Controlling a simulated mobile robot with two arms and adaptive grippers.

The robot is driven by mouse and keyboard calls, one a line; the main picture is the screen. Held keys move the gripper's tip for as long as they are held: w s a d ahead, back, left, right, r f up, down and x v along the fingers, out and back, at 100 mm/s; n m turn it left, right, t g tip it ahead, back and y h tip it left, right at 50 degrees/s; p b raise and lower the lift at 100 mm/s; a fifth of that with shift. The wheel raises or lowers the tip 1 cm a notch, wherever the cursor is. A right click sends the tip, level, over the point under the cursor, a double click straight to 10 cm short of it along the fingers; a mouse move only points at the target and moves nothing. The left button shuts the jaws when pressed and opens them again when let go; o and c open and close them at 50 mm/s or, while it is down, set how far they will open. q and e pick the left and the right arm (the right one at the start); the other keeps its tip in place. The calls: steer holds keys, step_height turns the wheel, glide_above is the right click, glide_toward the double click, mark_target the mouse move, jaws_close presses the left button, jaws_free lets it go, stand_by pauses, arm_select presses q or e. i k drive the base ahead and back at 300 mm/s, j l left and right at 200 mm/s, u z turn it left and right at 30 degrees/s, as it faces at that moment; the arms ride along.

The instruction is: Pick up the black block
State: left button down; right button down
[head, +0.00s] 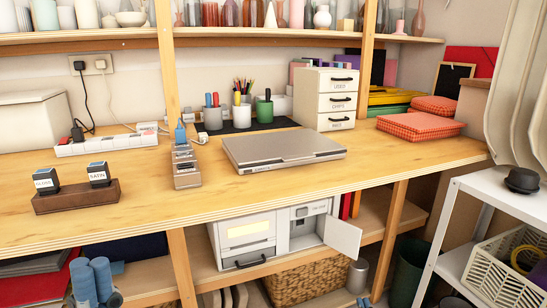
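No plain black block stands out clearly. Two small dark blocks with white labels, a left one (46,181) and a right one (99,174), stand upright on a brown wooden stand (75,198) at the desk's left front. A low, rounded black object (523,180) sits on top of the white shelf unit (505,195) at the right; I cannot tell exactly what it is.
The wooden desk (390,168) carries a closed laptop (283,150), a narrow grey organizer (186,167), pen cups, a drawer box (325,98) and red checked cloths (418,125). The desk front is mostly clear. Below, a white cabinet (243,240) has an open door.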

mark_target(98, 173)
steer(key=k+j, duration=0.1)
steer(key=k, duration=1.15)
